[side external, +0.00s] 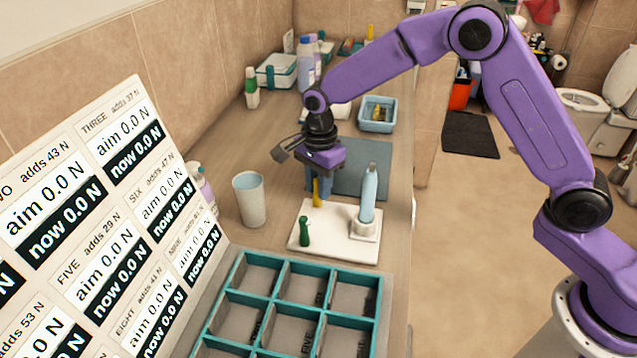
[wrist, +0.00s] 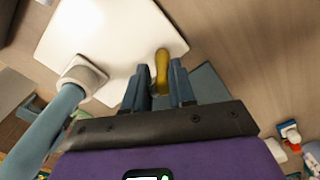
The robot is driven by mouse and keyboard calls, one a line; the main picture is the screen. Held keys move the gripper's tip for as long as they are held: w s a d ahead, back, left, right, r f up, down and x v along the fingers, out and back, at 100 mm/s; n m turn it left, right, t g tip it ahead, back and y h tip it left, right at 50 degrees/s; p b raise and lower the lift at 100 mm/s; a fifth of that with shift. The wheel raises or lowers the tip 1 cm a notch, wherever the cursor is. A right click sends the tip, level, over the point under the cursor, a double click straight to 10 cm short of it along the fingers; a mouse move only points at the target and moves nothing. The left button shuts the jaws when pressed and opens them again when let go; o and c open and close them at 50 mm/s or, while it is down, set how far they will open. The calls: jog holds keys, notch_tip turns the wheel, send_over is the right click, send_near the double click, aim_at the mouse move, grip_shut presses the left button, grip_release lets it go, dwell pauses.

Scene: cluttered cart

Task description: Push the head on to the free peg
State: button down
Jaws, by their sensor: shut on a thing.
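My gripper (side external: 318,184) points down at the back edge of a white board (side external: 345,243), with its fingers closed around a small yellow head (side external: 317,195). The wrist view also shows the yellow head (wrist: 162,68) between the blue fingers (wrist: 160,88), with its end reaching past the fingertips over the board's edge. I cannot tell whether it touches the board. A dark green head (side external: 304,231) stands upright at the board's front left. No bare peg can be made out in either view.
A light blue toothbrush handle (side external: 368,193) stands in a white holder (side external: 364,229) at the board's right. A pale cup (side external: 250,198) stands left of the board. A teal-rimmed compartment tray (side external: 283,262) lies in front, beside a board of force readings (side external: 100,200). A grey mat (side external: 368,165) lies behind.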

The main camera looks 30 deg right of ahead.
jog(key=shift+f, duration=0.1)
jog(key=c, duration=0.8)
grip_release()
jog(key=shift+c, duration=0.2)
notch_tip(320, 180, up, 18)
jog(key=f, duration=0.1)
jog(key=s+d+f+n, duration=0.2)
jog(key=s+d+n, duration=0.3)
jog(key=s+n, duration=0.4)
jog(key=s+d+f+n, duration=0.3)
jog(key=s+d+n, duration=0.2)
jog(key=s+n, duration=0.4)
jog(key=s+d+f+n, duration=0.2)
jog(key=s+d+n, duration=0.3)
jog(key=s+n, duration=0.4)
jog(key=s, duration=0.7)
jog(key=shift+s+d+f+n, duration=0.15)
jog(key=shift+s+d+n, duration=0.1)
jog(key=shift+d+n, duration=0.05)
